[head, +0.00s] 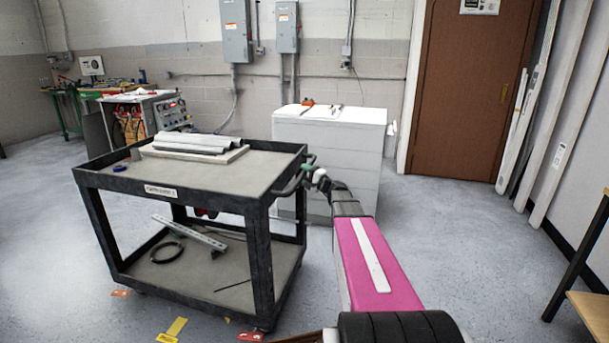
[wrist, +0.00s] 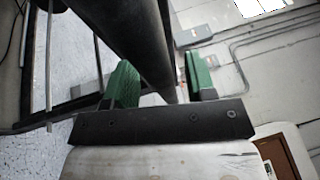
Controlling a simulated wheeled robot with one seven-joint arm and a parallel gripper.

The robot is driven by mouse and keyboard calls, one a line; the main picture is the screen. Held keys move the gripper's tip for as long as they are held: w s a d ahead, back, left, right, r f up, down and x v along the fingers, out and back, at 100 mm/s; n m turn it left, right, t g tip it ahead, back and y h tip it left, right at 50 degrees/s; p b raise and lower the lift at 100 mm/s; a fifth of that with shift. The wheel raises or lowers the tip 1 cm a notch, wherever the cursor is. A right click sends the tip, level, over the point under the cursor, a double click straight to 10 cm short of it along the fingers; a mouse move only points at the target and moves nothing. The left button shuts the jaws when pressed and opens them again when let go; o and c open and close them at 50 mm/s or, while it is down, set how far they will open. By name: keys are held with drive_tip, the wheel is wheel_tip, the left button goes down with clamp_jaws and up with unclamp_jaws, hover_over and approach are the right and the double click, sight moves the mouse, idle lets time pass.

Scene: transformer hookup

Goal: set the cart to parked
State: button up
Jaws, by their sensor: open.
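The cart (head: 262,225) is a black-framed two-shelf trolley with grey shelves, standing left of centre in the head view. Its handle (head: 290,186) sticks out at the right end of the top shelf. My gripper (head: 310,166) is at that handle, at the end of my pink arm. In the wrist view my gripper (wrist: 158,62) has its two green fingers apart. A thick dark bar, seemingly the handle (wrist: 140,40), passes between them in the picture; I cannot tell whether they touch it.
A metal rail (head: 190,233) and a black cable coil (head: 166,253) lie on the lower one. A white cabinet (head: 330,150) stands close behind. A wooden table (head: 592,312) is at right; floor between is clear.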

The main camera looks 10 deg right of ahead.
sight(244, 172)
drive_tip(key=shift+w+a, duration=0.1)
clamp_jaws()
drive_tip(key=w+a, duration=0.5)
drive_tip(key=a, duration=0.3)
drive_tip(key=w+a, duration=0.4)
drive_tip(key=a, duration=0.5)
drive_tip(key=w+a, duration=0.5)
drive_tip(key=a, duration=0.3)
drive_tip(key=shift+w+a, duration=0.25)
drive_tip(key=shift+w, duration=0.1)
unclamp_jaws()
drive_tip(key=shift+s, duration=0.1)
